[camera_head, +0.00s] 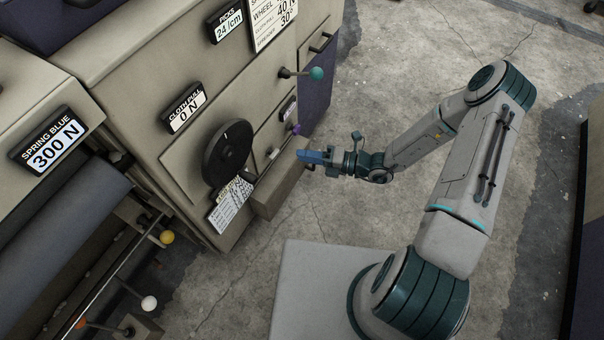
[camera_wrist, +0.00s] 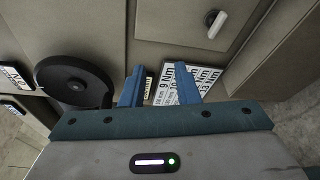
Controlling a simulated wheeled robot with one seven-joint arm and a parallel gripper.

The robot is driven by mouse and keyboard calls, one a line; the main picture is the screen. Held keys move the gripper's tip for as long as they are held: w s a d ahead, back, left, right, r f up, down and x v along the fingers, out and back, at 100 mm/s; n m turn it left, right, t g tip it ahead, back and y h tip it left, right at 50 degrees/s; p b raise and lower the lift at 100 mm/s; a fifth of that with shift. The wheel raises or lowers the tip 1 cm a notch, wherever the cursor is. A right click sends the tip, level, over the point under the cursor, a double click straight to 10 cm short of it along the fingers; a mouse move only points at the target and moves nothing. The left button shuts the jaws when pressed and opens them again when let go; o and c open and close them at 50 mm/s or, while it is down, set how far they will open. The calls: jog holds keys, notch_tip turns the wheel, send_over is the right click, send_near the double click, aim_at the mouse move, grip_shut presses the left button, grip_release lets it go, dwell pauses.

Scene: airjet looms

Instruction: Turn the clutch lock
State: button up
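No label that I can read says clutch lock. A small pale handle (camera_head: 273,153) sticks out of the loom's front panel, right of the black handwheel (camera_head: 227,152). A pale handle (camera_wrist: 215,22) on a round base also shows in the wrist view, above and right of the fingers; it looks like the same part. My gripper (camera_head: 312,157) is in front of the panel, to the right of this handle and apart from it. In the wrist view my gripper (camera_wrist: 159,78) has its two blue fingers spread with nothing between them.
A lever with a teal knob (camera_head: 316,73) and a purple knob (camera_head: 296,129) stick out of the panel near my gripper. A card with Nm values (camera_wrist: 190,85) lies behind the fingers. Bare concrete floor (camera_head: 400,50) is open to the right.

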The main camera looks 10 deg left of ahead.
aim_at(273, 153)
notch_tip(273, 153, down, 10)
jog(key=w+a+m+t+b, duration=0.25)
jog(key=m+t, duration=0.25)
jog(key=m, duration=0.4)
jog(key=b+x, duration=0.1)
jog(key=x, duration=0.2)
jog(key=b+x, duration=0.1)
jog(key=x, duration=0.2)
jog(key=shift+s+a, duration=0.1)
jog(key=shift+a, duration=0.3)
jog(key=shift+r, duration=0.15)
grip_shut()
